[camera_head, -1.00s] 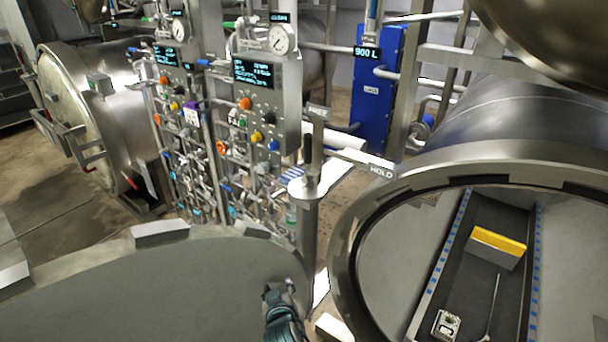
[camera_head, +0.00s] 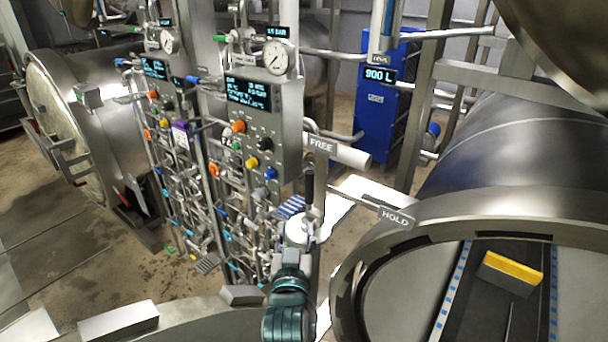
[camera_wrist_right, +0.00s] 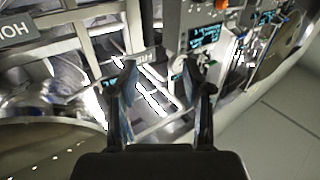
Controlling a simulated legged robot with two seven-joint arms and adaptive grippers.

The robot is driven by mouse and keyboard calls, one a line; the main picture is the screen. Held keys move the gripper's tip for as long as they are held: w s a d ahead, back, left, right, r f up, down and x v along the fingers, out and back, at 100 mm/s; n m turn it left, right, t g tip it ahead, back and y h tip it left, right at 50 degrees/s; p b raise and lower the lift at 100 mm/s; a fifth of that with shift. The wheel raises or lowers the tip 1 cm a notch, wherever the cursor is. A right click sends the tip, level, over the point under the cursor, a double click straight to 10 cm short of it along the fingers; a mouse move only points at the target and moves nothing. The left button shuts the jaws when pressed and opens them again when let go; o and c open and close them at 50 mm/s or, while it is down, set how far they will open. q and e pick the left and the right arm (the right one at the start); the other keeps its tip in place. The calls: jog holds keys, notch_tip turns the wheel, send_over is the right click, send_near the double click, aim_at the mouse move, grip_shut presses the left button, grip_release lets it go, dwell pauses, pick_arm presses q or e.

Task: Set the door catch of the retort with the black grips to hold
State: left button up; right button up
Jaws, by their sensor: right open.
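The grip stands beside the FREE sign (camera_head: 320,146); the HOLD sign (camera_head: 396,217) is on an arm to the right. My right gripper (camera_head: 290,262) is just below and in front of the catch, apart from the grip. In the wrist view its fingers (camera_wrist_right: 160,80) are spread and empty; the FREE sign (camera_wrist_right: 145,54) and HOLD sign (camera_wrist_right: 18,32) show beyond. My left gripper is not in view.
A control panel (camera_head: 262,120) with gauge, knobs and pipework stands behind and left of the catch. A closed retort (camera_head: 70,110) with red grips is at far left. The grey door's rim (camera_head: 190,322) lies in front.

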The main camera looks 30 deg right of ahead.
jog(key=p, duration=0.2)
send_near(306, 186)
jog(key=d, duration=0.2)
jog(key=x, duration=0.2)
jog(key=p+x, duration=0.1)
jog(key=x, duration=0.5)
jog(key=shift+w+a+f, duration=0.1)
jog(key=shift+w+a, duration=0.1)
jog(key=shift+w, duration=0.1)
jog(key=shift+w+a+p, duration=0.1)
jog(key=shift+w+p, duration=0.25)
jog(key=shift+w, duration=0.35)
jog(key=shift+w+d, duration=0.1)
jog(key=shift+d, duration=0.55)
jog(key=shift+c, duration=1.4)
jog(key=shift+d, duration=0.2)
grip_shut()
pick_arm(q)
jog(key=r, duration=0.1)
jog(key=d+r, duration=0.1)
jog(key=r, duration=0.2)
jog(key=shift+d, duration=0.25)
pick_arm(e)
jog(key=shift+a, duration=0.25)
